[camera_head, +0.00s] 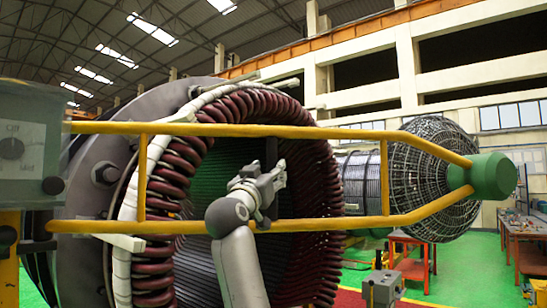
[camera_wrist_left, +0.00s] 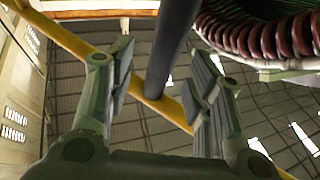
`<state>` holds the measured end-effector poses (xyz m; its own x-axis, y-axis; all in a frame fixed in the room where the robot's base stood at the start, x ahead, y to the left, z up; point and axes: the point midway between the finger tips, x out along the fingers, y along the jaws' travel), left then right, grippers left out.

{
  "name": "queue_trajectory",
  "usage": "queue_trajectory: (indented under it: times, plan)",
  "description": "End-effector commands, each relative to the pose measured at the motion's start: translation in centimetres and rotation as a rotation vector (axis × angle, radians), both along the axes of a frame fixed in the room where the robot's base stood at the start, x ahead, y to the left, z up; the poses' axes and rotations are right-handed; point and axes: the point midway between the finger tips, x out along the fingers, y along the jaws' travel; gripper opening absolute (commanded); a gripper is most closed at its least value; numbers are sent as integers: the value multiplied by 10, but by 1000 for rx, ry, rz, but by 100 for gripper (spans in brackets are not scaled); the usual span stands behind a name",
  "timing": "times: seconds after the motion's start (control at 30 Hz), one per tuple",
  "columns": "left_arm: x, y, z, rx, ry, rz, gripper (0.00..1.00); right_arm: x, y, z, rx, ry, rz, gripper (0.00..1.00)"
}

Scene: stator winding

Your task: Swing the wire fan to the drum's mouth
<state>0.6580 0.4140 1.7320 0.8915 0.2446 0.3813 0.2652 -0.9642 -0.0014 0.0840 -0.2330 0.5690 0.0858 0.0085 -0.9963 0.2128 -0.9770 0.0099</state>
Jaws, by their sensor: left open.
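The wire fan (camera_head: 438,180), a round cage of grey wires, is at the right. A green hub (camera_head: 492,176) caps it and joins a long yellow frame (camera_head: 300,131). The frame crosses in front of the drum (camera_head: 110,120), whose open mouth (camera_head: 235,160) is ringed by dark red coils. My left gripper (camera_head: 264,178) is between the frame's two rails, in front of the mouth. In the left wrist view its fingers (camera_wrist_left: 162,85) are open, with a dark bar (camera_wrist_left: 172,50) and a yellow rail (camera_wrist_left: 155,95) showing between them. Contact cannot be told. My right gripper is not in view.
A grey control box (camera_head: 22,145) stands at the left edge. A dark cylinder (camera_head: 360,178) lies behind the frame, left of the cage. Workbenches (camera_head: 525,225) stand at the right, and a small grey fixture (camera_head: 382,288) at the bottom. Green floor (camera_head: 455,275) shows between them.

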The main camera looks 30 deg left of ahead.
Motion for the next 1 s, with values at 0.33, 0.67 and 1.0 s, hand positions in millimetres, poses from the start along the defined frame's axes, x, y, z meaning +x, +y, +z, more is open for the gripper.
queue_trajectory:
  times: [0.33,0.67,1.0]
  plan:
    - [39,11,19,0,1,0,48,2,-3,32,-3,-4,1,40]
    - [43,12,18,1,-1,1,48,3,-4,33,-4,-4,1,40]
    - [43,12,18,1,-1,1,12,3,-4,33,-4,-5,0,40]
